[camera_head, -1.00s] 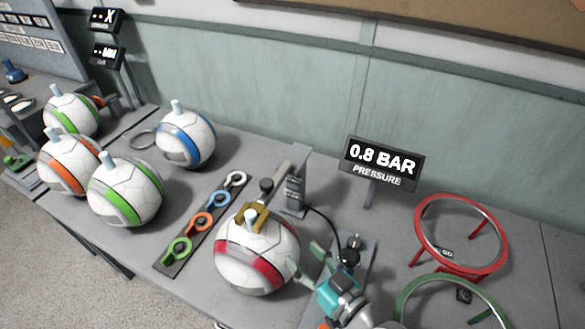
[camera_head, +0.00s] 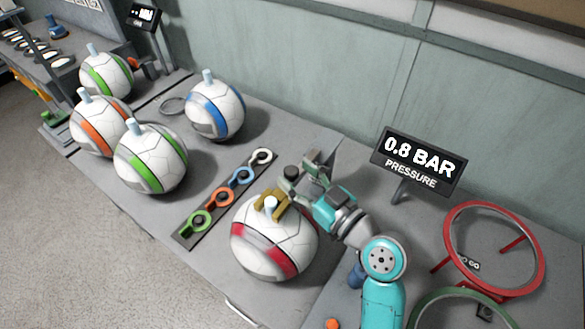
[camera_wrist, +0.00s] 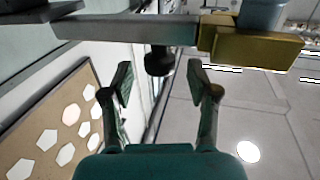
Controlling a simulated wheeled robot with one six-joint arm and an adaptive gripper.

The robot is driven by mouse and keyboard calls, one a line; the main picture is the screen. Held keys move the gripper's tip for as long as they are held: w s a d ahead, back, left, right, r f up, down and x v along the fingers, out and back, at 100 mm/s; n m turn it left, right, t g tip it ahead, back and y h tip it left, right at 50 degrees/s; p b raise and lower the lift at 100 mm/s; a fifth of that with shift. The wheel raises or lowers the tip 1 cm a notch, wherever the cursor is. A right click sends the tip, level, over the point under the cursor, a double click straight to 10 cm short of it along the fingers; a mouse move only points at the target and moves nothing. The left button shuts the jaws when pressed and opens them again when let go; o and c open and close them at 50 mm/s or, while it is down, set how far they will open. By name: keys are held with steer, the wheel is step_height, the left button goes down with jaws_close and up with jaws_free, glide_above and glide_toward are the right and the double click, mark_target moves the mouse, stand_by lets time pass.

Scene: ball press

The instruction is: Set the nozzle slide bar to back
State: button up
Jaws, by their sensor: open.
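The nozzle slide bar shows in the wrist view as a flat grey bar (camera_wrist: 130,30) across the top, with a gold fork (camera_wrist: 255,48) at its right end. A black knob (camera_wrist: 159,62) hangs below the bar in that picture. My gripper (camera_wrist: 163,82) is open, with one finger on each side of the knob in the picture; I cannot tell whether they touch it. In the head view my gripper (camera_head: 303,182) is beside the black knob (camera_head: 291,172) and hides most of the bar. The gold fork (camera_head: 271,204) is over the red-striped ball (camera_head: 273,242), around its light-blue nozzle.
A pressure sign (camera_head: 418,160) reading 0.8 BAR stands right of my arm. A red ring stand (camera_head: 450,250) and a green ring stand (camera_head: 418,305) are at the right. A strip of coloured rings (camera_head: 220,196) and several balls lie to the left.

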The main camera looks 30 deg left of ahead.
steer(key=shift+x, duration=1.15)
jaws_close()
steer(key=shift+w, duration=0.15)
